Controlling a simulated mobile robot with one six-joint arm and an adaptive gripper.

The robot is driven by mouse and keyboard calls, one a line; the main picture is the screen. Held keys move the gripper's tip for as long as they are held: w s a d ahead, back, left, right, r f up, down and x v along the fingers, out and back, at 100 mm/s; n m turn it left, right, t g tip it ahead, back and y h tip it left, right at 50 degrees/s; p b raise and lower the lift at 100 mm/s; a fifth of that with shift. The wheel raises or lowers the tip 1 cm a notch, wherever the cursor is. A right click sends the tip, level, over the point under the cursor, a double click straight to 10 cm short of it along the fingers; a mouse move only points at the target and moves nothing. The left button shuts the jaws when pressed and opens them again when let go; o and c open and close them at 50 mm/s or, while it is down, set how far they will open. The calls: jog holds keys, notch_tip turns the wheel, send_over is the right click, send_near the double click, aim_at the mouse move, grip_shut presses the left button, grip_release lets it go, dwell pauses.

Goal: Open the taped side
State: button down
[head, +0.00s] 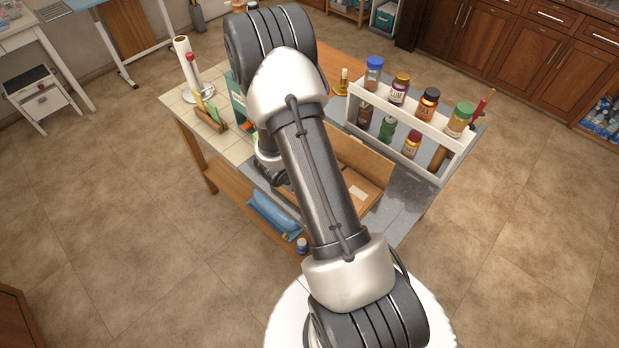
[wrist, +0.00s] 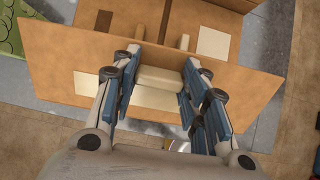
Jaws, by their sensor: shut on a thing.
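The cardboard box (head: 372,168) stands on the worktable, partly hidden behind my arm in the head view. In the wrist view its near side panel (wrist: 240,86) runs across the picture, with pale patches on it. My gripper (wrist: 162,68) is at this panel, one blue-padded finger on each side of a pale cream block (wrist: 160,79) at the panel's middle. The fingers are shut on this block. I cannot tell whether the block is a tab fixed to the panel or part of the tape. The fingers are hidden in the head view.
A white rack (head: 440,134) with several lidded jars stands right of the box. A paper-towel roll (head: 184,58) stands on the table's tiled left part. A blue bag (head: 272,214) lies on the lower shelf (head: 240,192).

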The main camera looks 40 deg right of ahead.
jog(key=shift+d+y+p, duration=0.45)
jog(key=shift+y+p, duration=0.05)
jog(key=shift+p, duration=0.05)
jog(key=f+y+p, duration=0.1)
jog(key=d+y+p, duration=0.1)
jog(key=p, duration=0.1)
jog(key=shift+w+d+f+y, duration=0.15)
jog(key=shift+d+f+y, duration=0.05)
jog(key=shift+f+y, duration=0.2)
jog(key=shift+x, duration=1.1)
jog(key=shift+d+g, duration=0.2)
jog(key=shift+g, duration=0.1)
jog(key=c, duration=1.3)
grip_release()
jog(key=shift+s, duration=0.25)
jog(key=o, duration=0.4)
jog(key=shift+w+d, duration=0.1)
jog(key=shift+d, duration=0.05)
